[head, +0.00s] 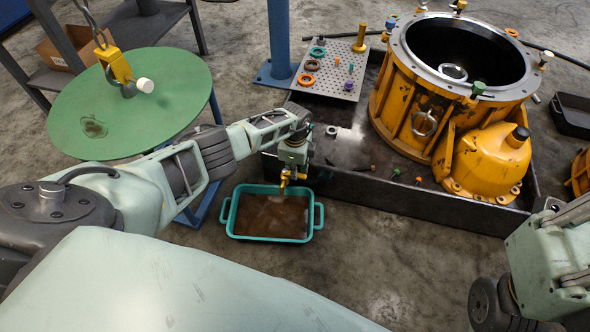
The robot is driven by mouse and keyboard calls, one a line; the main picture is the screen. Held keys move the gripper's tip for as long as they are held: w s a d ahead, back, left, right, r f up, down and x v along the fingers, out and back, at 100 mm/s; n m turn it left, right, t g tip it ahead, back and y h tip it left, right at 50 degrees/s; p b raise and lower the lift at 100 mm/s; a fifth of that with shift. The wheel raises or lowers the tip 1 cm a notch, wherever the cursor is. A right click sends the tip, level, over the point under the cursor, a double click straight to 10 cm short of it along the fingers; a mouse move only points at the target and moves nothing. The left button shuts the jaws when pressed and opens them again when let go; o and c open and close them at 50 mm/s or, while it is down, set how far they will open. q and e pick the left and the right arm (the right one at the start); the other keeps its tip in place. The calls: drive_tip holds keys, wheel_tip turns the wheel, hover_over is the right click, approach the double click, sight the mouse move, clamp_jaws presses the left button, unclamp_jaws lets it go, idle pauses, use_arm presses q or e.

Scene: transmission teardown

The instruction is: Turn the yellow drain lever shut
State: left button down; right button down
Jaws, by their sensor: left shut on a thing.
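The yellow drain lever (284,186) shows as a small yellow piece at the near left side of the dark bench, above the far edge of a teal drain pan (232,216). My left gripper (292,173) points down at it and is shut on it. The gripper body hides part of the lever, so its exact angle is hard to tell. The pan holds brown fluid. Part of my right arm shows at the lower right, but its gripper is out of view.
A large yellow transmission housing (395,105) stands on the dark bench (350,195). A perforated plate (335,85) holds coloured rings and pegs. A green round table (165,75) with a hanging hook (121,72) is at the left. Floor right of the pan is clear.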

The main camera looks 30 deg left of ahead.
use_arm(q)
drive_tip(key=c, duration=1.7)
unclamp_jaws()
drive_tip(key=shift+r, duration=0.1)
drive_tip(key=shift+w+r, duration=0.15)
drive_tip(key=shift+r, duration=0.4)
drive_tip(key=shift+s+r, duration=0.2)
drive_tip(key=shift+r, duration=3.2)
